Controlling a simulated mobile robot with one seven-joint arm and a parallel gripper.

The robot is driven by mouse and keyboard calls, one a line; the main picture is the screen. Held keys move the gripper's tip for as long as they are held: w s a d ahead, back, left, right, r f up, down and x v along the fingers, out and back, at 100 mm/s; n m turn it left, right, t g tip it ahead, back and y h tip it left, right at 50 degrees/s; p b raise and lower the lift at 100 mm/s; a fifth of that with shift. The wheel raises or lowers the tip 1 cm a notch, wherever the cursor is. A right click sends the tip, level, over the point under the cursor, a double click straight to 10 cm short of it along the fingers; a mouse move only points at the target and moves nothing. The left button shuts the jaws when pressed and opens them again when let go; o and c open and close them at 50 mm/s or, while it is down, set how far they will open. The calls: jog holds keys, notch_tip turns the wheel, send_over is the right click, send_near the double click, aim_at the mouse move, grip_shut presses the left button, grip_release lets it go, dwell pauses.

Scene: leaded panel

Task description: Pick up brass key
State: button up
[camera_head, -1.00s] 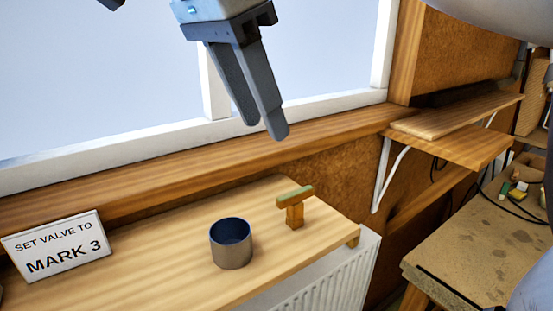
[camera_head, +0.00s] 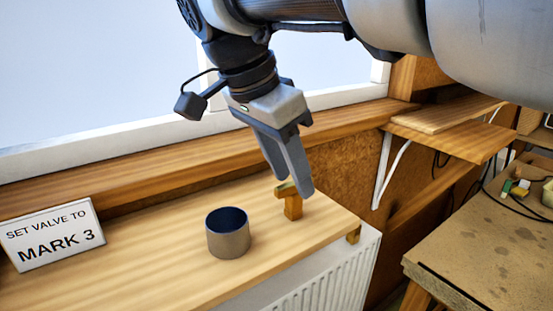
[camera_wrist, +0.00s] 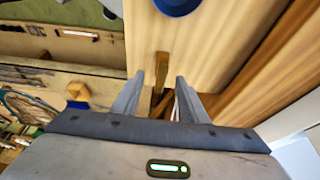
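The brass key (camera_head: 292,208) is an upright T-shaped piece with a greenish top bar, standing on the wooden shelf (camera_head: 150,262) near its right end. My gripper (camera_head: 292,192) points down just above and in front of it, and its fingers hide part of the top bar. In the wrist view the fingers of my gripper (camera_wrist: 159,76) are apart, and the brass key (camera_wrist: 160,70) shows in the gap between them. I see nothing held. Whether the fingers touch the key cannot be told.
A metal cup (camera_head: 228,238) with a dark blue inside stands left of the key. A white sign (camera_head: 52,236) reading "SET VALVE TO MARK 3" stands at left. A window sill (camera_head: 130,185) runs behind, a radiator (camera_head: 330,277) is below, and a workbench (camera_head: 480,235) is at right.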

aim_at(294, 200)
jog(key=shift+x, duration=1.4)
jog(key=shift+w, duration=0.1)
grip_shut()
jog(key=shift+r, duration=0.1)
